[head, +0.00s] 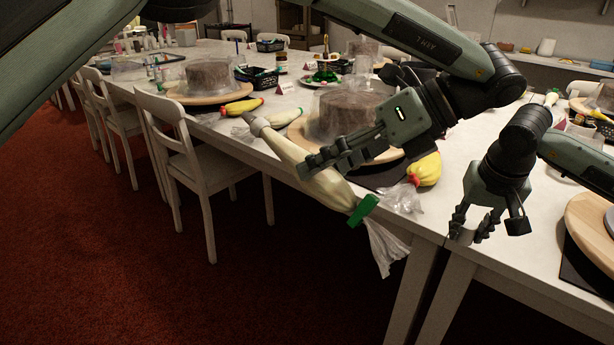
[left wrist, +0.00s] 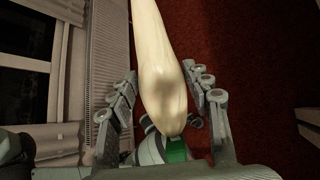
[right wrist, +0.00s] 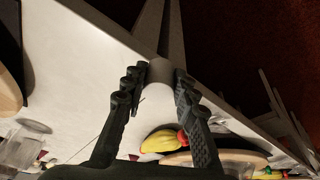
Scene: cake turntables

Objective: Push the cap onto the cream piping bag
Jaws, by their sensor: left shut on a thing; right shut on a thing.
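The cream piping bag (head: 285,152) hangs slanted in front of the table edge. Its grey tip (head: 256,123) points up and left, and a green clip (head: 363,210) closes its lower end above the loose plastic. My left gripper (head: 318,165) is shut around the body of the bag, which runs between its fingers in the left wrist view (left wrist: 160,75). My right gripper (head: 472,235) is at the right, over the table's front edge and apart from the bag. In the right wrist view it is shut on a small grey cap (right wrist: 160,72); its fingers partly cover the cap.
The long white table (head: 455,190) holds other yellow piping bags (head: 425,170), a covered cake (head: 345,112) on a wooden turntable, and another turntable (head: 590,222) at the right. White chairs (head: 200,165) stand along the left side. Open red floor (head: 250,290) lies in front.

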